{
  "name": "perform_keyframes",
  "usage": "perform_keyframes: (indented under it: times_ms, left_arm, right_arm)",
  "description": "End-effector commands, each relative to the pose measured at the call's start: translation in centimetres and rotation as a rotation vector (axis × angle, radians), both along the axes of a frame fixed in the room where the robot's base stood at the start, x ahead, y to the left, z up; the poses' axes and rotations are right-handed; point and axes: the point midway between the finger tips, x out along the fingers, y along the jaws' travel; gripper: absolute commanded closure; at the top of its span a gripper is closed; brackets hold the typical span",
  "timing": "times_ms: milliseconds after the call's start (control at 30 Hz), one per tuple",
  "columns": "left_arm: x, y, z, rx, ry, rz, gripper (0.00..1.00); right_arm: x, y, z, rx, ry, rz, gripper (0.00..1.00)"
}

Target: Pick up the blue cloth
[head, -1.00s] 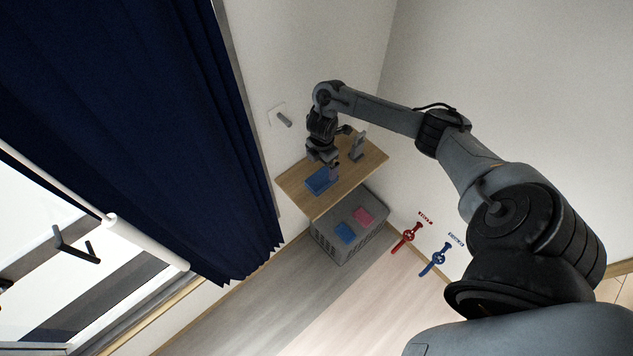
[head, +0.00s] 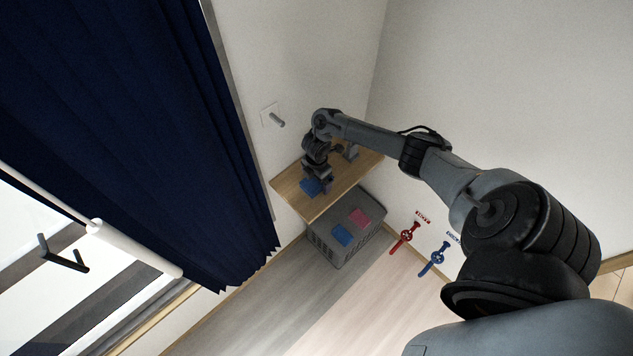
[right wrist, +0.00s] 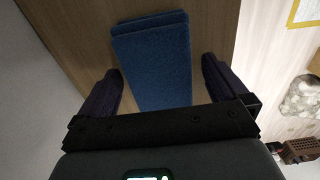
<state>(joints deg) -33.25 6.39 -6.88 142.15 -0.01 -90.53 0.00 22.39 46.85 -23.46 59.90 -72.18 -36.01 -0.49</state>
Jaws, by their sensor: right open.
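A folded blue cloth (head: 310,187) lies on the wooden shelf (head: 350,184), near its left edge in the head view. In the right wrist view the cloth (right wrist: 152,60) lies flat on the wood, between the two dark fingers. My right gripper (right wrist: 162,72) is open, with one finger on each side of the cloth, and does not hold it. In the head view the right gripper (head: 321,184) is low over the shelf and partly covers the cloth. Whether the fingers touch the cloth or wood I cannot tell. My left gripper is out of view.
A grey crate (head: 324,248) below the shelf bears another blue piece (head: 342,235) and a pink one (head: 360,217). A grey object (head: 351,151) stands at the shelf's back. A dark blue curtain (head: 130,130) hangs at left. Red (head: 404,238) and blue (head: 434,259) items are right of the crate.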

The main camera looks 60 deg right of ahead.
Motion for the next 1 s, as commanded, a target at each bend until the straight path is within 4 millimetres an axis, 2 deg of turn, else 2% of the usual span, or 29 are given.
perform_keyframes:
  times_ms: [300,600,667,1000]
  left_arm:
    - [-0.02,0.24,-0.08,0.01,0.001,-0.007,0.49]
    - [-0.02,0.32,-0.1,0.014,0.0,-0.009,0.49]
    - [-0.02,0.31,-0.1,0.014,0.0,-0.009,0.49]
    - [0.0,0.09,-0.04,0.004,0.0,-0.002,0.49]
  right_arm:
    - [0.01,-0.01,-0.42,-0.001,-0.001,0.0,0.0]
    - [0.01,-0.01,-0.4,0.0,0.0,0.0,0.46]
    - [0.02,-0.02,-0.39,0.0,-0.001,0.0,0.53]
    - [0.02,-0.04,-0.1,0.0,-0.001,0.001,0.54]
